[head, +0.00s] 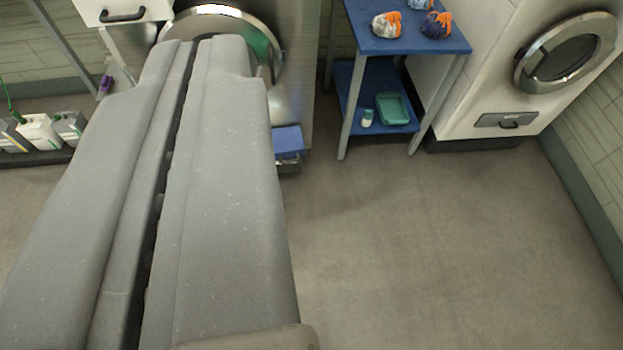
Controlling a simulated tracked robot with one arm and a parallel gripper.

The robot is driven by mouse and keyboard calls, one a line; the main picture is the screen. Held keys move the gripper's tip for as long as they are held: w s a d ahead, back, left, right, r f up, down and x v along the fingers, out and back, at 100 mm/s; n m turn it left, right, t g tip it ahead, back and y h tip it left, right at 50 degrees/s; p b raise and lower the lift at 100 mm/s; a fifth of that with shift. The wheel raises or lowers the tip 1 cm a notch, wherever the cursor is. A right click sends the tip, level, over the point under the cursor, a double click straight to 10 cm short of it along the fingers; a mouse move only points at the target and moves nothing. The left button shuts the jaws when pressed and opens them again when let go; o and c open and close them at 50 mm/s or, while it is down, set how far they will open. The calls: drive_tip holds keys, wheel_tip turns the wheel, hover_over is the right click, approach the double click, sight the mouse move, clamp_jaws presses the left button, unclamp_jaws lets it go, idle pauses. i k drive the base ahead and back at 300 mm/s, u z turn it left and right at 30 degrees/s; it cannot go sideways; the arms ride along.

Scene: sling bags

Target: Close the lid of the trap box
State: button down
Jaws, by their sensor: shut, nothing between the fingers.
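A small box with a blue panel (287,141) and a dark grey lower part (289,167) stands on the floor at the foot of the steel machine; it looks like the trap box. The blue panel seems to be its lid, but I cannot tell how far open it is. My gripper (193,43) fills the left half of the view, its two long grey fingers side by side with a narrow dark gap. It is shut and empty. Its tips overlap the round machine door in the picture, up and left of the box. The gripper hides part of the floor left of the box.
A blue table (411,45) holds several orange, white and blue bundles; its lower shelf bears a teal tray (393,108) and small bottle. A front-loading machine (515,75) stands right. White jugs (40,130) stand left. The floor (400,250) at right is clear.

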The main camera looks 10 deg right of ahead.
sight(288, 142)
drive_tip(key=z, duration=0.5)
drive_tip(key=i, duration=1.9)
drive_tip(key=u, duration=0.4)
